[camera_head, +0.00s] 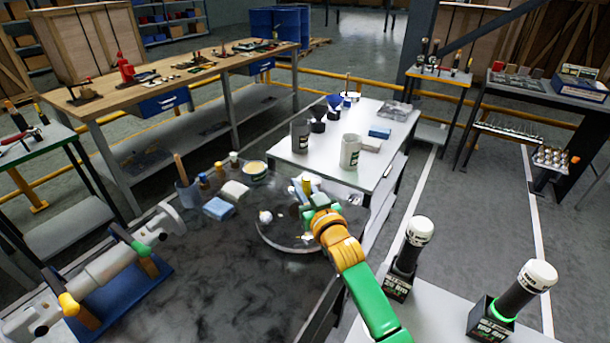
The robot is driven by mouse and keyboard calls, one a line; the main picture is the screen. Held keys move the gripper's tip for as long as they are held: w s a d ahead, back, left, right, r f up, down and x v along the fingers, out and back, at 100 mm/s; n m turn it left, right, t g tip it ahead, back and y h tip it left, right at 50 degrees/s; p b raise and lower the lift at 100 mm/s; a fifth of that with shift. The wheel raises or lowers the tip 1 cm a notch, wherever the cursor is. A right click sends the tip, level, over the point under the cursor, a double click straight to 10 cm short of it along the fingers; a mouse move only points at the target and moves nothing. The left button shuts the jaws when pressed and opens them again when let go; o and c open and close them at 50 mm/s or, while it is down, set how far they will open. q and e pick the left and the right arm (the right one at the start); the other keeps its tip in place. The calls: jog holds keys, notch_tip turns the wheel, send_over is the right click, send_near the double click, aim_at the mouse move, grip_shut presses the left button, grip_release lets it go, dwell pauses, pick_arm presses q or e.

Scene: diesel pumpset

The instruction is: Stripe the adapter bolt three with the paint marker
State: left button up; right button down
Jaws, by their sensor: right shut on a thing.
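My right arm comes in from the lower right, and its gripper (309,208) is over a round dark plate (275,240) on the dark table. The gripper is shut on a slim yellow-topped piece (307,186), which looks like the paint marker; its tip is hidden. Small shiny fittings (265,216) show on the plate, probably adapter bolts. I cannot tell which is bolt three or whether the marker touches one. My left gripper is not in view.
A grey pipe-like assembly (110,268) lies on a blue base at the left. A cup (188,195), cloths (218,208) and small pots stand behind the plate. Black-handled tools with white caps (419,230) stand at the right. The front of the dark table is clear.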

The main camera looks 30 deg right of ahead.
jog(key=shift+s+a+r, duration=0.1)
jog(key=shift+s+r, duration=0.2)
jog(key=shift+s, duration=0.2)
jog(key=shift+s+r, duration=0.25)
jog(key=shift+s, duration=0.2)
jog(key=shift+p, duration=0.3)
pick_arm(q)
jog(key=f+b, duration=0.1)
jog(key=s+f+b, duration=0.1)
jog(key=b, duration=0.1)
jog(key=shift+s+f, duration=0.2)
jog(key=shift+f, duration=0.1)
pick_arm(e)
jog(key=f, duration=0.5)
jog(key=shift+w, duration=0.2)
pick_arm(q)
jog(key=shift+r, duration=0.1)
pick_arm(e)
jog(key=shift+w+r, duration=0.1)
jog(key=shift+w, duration=0.05)
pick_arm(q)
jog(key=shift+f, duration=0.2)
pick_arm(e)
jog(key=shift+f, duration=0.3)
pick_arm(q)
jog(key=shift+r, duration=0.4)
pick_arm(e)
jog(key=shift+s+a, duration=0.1)
jog(key=shift+s, duration=0.3)
